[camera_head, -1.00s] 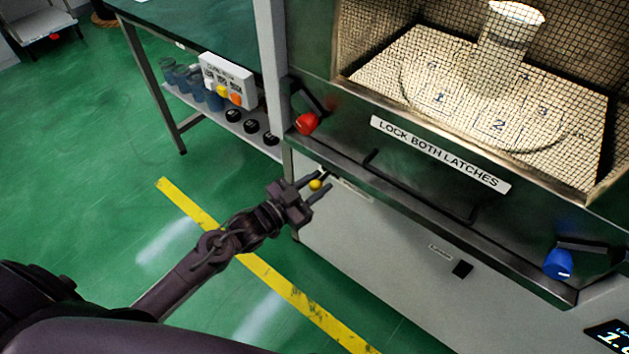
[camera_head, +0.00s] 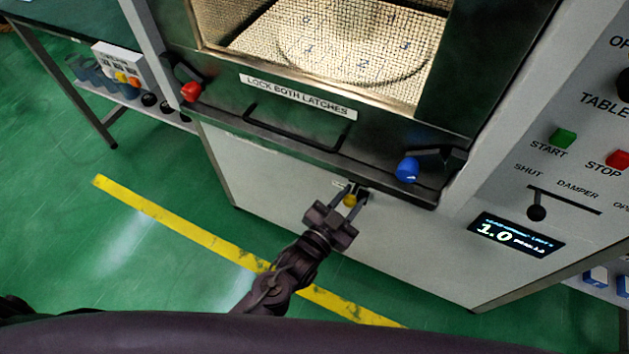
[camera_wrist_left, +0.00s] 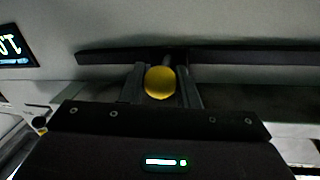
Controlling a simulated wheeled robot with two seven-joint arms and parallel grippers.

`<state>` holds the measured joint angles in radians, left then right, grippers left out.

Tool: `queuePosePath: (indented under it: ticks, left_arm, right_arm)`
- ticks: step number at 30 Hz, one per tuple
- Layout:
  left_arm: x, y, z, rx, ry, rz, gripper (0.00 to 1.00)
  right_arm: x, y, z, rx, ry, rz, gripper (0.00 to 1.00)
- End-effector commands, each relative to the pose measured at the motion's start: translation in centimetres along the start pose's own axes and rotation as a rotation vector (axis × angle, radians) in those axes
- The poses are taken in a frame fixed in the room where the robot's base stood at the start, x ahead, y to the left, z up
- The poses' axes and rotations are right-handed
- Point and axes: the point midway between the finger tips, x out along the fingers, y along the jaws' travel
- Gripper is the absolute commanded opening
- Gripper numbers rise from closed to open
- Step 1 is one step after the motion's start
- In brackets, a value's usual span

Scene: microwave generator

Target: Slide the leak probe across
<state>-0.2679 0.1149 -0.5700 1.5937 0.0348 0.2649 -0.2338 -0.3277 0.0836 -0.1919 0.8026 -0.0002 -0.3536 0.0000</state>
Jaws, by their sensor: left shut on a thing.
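The leak probe's yellow knob (camera_head: 349,201) shows just below the oven door's lower edge, near a small dark square (camera_head: 363,195) on the pale front panel. My left gripper (camera_head: 349,196) is shut on it, one finger on each side. The left wrist view shows the round yellow knob (camera_wrist_left: 160,82) between the two fingers (camera_wrist_left: 162,88), under a long dark bar (camera_wrist_left: 230,56). The rest of the probe is hidden by the fingers. I cannot tell whether the probe touches the square. My right gripper is not in view.
Above are the door sill, red latch (camera_head: 190,92), blue latch (camera_head: 407,170) and door handle (camera_head: 300,132). At right are the START button (camera_head: 562,138), STOP button (camera_head: 618,160), damper knob (camera_head: 536,212) and a display (camera_head: 516,235) reading 1.0.

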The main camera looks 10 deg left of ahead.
Motion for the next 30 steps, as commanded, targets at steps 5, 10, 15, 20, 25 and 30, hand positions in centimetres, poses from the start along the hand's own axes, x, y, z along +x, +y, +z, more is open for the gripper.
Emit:
queuePosePath:
  ticks: [5, 10, 15, 20, 25, 30]
  left_arm:
    - [1.0, 4.6, -1.0, -0.005, 0.004, 0.001, 0.0]
    - [1.5, 7.4, -1.5, -0.004, 0.003, 0.002, 0.0]
    - [1.8, 8.7, -1.8, -0.001, 0.003, 0.001, 0.0]
    - [1.9, 9.1, -1.8, -0.001, 0.002, 0.0, 0.0]
    - [1.9, 9.1, -1.8, -0.001, 0.002, 0.0, 0.0]
    - [1.9, 9.0, -1.8, 0.0, 0.002, 0.0, 0.35]
  right_arm:
    - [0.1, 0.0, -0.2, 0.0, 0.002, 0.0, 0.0]
    - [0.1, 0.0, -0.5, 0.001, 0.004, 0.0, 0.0]
    - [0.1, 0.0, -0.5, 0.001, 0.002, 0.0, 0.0]
    - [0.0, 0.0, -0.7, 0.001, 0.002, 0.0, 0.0]
    - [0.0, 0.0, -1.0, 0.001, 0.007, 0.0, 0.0]
    - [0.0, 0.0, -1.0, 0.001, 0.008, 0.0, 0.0]
